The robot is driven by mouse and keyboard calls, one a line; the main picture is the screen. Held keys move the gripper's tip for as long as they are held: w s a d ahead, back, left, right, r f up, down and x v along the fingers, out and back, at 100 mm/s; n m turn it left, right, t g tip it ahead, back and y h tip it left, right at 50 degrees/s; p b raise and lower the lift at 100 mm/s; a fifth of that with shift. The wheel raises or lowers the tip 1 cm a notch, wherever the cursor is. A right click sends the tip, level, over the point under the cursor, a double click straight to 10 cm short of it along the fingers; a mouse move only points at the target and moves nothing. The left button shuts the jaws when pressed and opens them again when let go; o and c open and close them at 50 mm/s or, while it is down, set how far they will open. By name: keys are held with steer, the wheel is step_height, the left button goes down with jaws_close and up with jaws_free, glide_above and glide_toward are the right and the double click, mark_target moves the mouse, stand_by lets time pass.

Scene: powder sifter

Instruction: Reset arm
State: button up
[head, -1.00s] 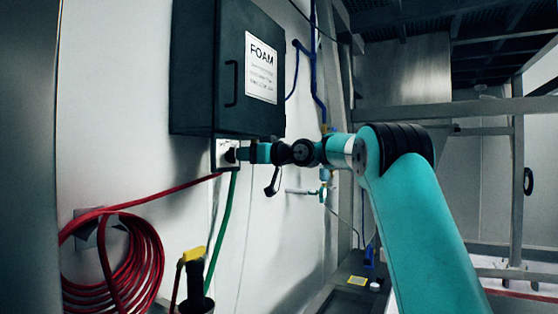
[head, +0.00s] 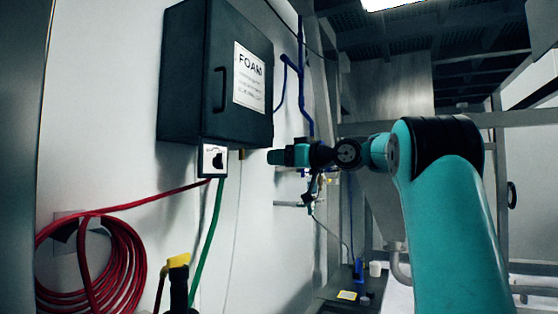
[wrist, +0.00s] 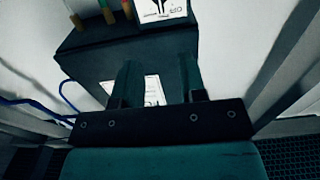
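My gripper (head: 272,157) is at the end of my teal arm, to the right of the switch plate (head: 213,161) and apart from it. In the wrist view its two dark fingers (wrist: 158,75) stand apart with nothing between them. The white switch plate with a dark knob sits under the black FOAM box (head: 190,90) on the wall. The plate also shows at the top of the wrist view (wrist: 165,8), where the image is inverted. The fingertips are small and hard to make out in the head view.
A coiled red hose (head: 105,275) hangs on the wall at the left. A green hose (head: 211,235) runs down from below the plate. A yellow-topped handle (head: 178,262) stands at the bottom. Blue pipes (head: 302,80) and valves are behind my arm.

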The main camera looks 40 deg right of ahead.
steer(key=s+a+f+g, duration=0.25)
steer(key=a+f, duration=0.25)
steer(key=a, duration=0.4)
steer(key=s+a+f+g+y+p, duration=0.1)
steer(key=a+f+g, duration=0.3)
steer(key=a, duration=0.5)
steer(key=s+a+f+g, duration=0.1)
steer(key=a+f+g, duration=0.1)
steer(key=a+f, duration=0.6)
steer(key=s+a+f+n+g+h, duration=0.1)
steer(key=s+a+f+g, duration=0.1)
steer(key=s, duration=0.6)
steer(key=s+a+f+n+g+h, duration=0.1)
steer(key=s+a+f+g, duration=0.2)
steer(key=s+f, duration=0.4)
steer(key=s+a+f+n+g+h, duration=0.1)
steer(key=s+a+f+g, duration=0.2)
steer(key=s, duration=0.6)
step_height(320, 180, down, 2)
steer(key=shift+s+a+f+p, duration=0.1)
steer(key=shift+s+a+p, duration=0.3)
steer(key=shift+a, duration=0.15)
steer(key=shift+g, duration=0.25)
